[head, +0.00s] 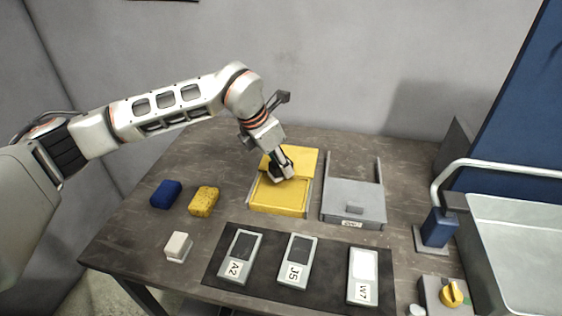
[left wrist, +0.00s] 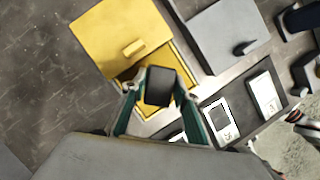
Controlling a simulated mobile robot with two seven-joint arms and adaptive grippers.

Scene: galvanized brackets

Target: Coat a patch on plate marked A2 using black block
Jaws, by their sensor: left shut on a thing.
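My left gripper (head: 281,170) is shut on a black block (left wrist: 159,88), which sits between its green-lined fingers in the left wrist view. It holds the block over the yellow container (head: 277,197), whose yellow lid (left wrist: 117,36) is slid back. I cannot tell whether the block touches the inside. The plate marked A2 (head: 240,257) lies at the left of a dark mat (head: 213,265), its window dark grey. Beside it lie the plate J5 (head: 296,262), also dark, and the plate W7 (head: 362,276), with a white window. My right gripper is not in view.
A grey container (head: 341,208) with its lid on stands right of the yellow one. A blue sponge (head: 166,194), a yellow sponge (head: 203,201) and a white block (head: 178,246) lie at left. A metal basin (head: 520,235) and yellow knob (head: 453,293) are at right.

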